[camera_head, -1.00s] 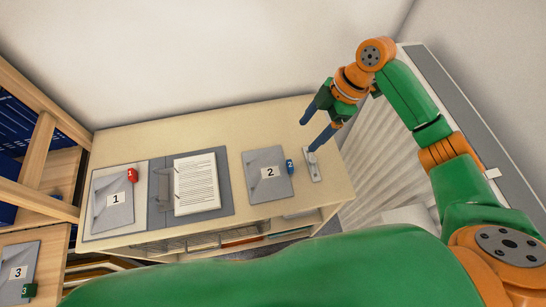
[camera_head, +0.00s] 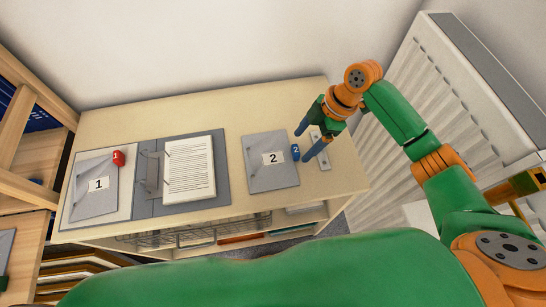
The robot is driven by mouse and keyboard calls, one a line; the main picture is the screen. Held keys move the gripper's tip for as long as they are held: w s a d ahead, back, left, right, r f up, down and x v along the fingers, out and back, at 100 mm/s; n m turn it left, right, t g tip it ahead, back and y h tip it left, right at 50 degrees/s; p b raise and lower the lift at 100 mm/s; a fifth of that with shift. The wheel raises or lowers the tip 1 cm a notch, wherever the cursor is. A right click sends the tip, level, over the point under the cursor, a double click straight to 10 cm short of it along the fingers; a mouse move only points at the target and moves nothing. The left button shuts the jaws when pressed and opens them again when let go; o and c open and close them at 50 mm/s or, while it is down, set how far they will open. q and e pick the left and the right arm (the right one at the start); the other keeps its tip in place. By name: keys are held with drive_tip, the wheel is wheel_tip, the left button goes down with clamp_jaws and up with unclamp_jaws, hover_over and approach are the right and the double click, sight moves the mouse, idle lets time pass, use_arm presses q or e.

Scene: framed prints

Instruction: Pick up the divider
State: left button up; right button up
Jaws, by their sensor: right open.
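The grey divider marked 2 (camera_head: 262,178) lies flat on the desk, with a small blue tab (camera_head: 296,153) at its right edge. My left gripper is not in view.
The binder holds a stack of printed paper (camera_head: 190,170). A narrow metal piece (camera_head: 322,160) lies right of divider 2, partly behind my right gripper. A shelf unit stands at the left, and a white radiator (camera_head: 400,100) at the right. The back of the desk (camera_head: 200,110) is clear.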

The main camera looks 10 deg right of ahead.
sight(296, 149)
drive_tip(key=x, duration=0.3)
drive_tip(key=shift+w+a+f, duration=0.15)
drive_tip(key=shift+a, duration=0.1)
clamp_jaws()
